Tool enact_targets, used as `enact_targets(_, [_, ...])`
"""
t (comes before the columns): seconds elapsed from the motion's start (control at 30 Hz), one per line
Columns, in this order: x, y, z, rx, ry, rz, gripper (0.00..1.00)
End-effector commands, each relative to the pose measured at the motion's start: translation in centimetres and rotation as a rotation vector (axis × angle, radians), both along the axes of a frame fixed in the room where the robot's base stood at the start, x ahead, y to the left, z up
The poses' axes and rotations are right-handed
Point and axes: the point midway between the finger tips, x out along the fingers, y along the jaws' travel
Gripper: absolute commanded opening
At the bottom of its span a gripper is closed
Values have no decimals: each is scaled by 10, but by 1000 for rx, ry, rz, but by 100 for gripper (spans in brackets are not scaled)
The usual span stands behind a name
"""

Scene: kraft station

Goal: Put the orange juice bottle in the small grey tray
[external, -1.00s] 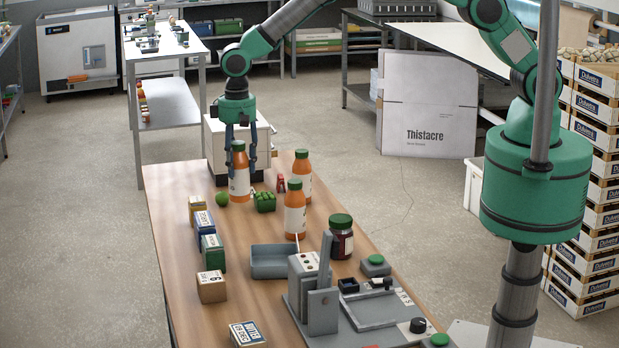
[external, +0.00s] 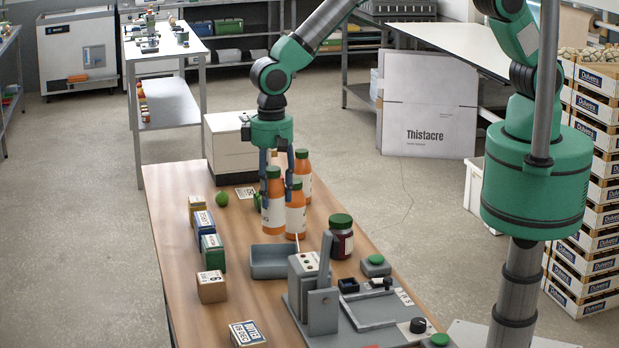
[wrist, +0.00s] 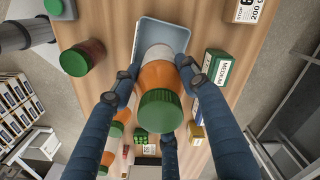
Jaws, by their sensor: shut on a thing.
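My gripper (external: 273,185) is shut on an orange juice bottle (external: 273,212) with a green cap and white label. It holds the bottle upright over the table, behind the small grey tray (external: 282,271). In the wrist view the held bottle (wrist: 160,78) sits between my fingers (wrist: 160,100), its green cap towards the camera. The tray (wrist: 174,28) shows just beyond it, partly hidden by the bottle. Two similar orange bottles stand close by: one right beside the held bottle (external: 295,218), another behind (external: 304,165).
A dark jar with a green lid (external: 341,241) stands right of the tray. A grey device (external: 320,305) with an upright plate is just in front of it. Small boxes (external: 211,252) line the left side. A green ball (external: 222,198) lies behind them.

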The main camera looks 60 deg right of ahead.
Motion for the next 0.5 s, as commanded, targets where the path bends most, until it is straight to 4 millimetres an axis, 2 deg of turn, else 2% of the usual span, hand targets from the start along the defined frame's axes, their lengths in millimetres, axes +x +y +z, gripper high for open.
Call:
enact_targets(0.27, [1,0,-3,0,0,0,7])
enact_targets(0.5, [0,-1,-29,-2,1,0,7])
